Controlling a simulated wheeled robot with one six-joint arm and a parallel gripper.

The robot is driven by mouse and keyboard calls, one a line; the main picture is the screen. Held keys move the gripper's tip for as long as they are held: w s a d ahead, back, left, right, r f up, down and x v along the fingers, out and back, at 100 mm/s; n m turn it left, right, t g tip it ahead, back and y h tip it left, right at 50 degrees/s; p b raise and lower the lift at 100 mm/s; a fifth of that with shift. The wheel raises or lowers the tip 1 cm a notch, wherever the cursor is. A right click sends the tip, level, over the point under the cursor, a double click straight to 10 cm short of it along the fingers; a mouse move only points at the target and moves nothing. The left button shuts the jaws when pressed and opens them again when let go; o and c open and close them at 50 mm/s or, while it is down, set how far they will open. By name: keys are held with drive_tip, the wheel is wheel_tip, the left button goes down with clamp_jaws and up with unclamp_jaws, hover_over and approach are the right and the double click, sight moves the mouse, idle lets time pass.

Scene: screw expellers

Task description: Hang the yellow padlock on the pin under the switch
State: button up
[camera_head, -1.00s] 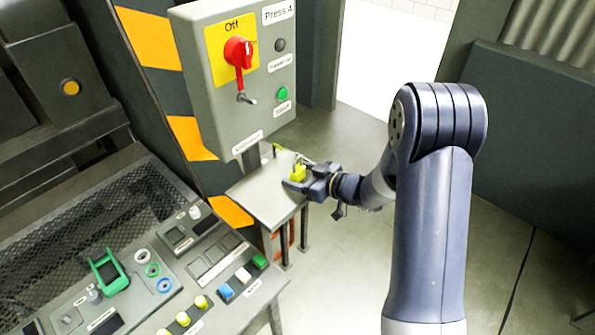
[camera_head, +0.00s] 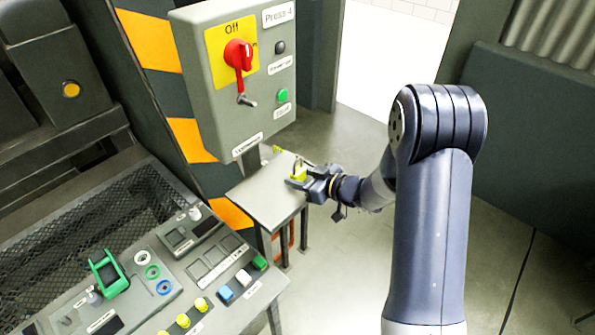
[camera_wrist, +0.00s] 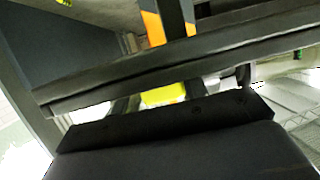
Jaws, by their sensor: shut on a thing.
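The yellow padlock (camera_head: 299,174) is between the fingers of my gripper (camera_head: 305,179), over the small grey table below the switch box. Its shackle points up. In the wrist view the yellow body of the padlock (camera_wrist: 163,94) shows between the dark fingers of my gripper (camera_wrist: 180,98); the rest of it is hidden. The red switch (camera_head: 239,56) sits on a yellow plate marked Off, its handle pointing down. The metal pin (camera_head: 247,100) sticks out just below the handle, with nothing hanging on it. My gripper is below and to the right of the pin.
The grey switch box (camera_head: 202,88) overhangs the back of the small table (camera_head: 262,203). A small yellow-green item (camera_head: 278,149) lies at the table's back. A control console (camera_head: 215,318) with buttons stands at the lower left. Open floor lies to the right.

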drive_tip(key=shift+s+d+r+p, duration=0.3)
drive_tip(key=shift+d+r+p, duration=0.1)
drive_tip(key=shift+r+p, duration=0.35)
drive_tip(key=shift+s+d+r+p, duration=0.35)
drive_tip(key=shift+r+p, duration=0.15)
drive_tip(key=shift+r, duration=0.4)
drive_tip(key=shift+s+d+r+p, duration=0.25)
drive_tip(key=shift+d+r+p, duration=0.15)
drive_tip(key=shift+r+p, duration=0.35)
drive_tip(key=shift+r, duration=0.1)
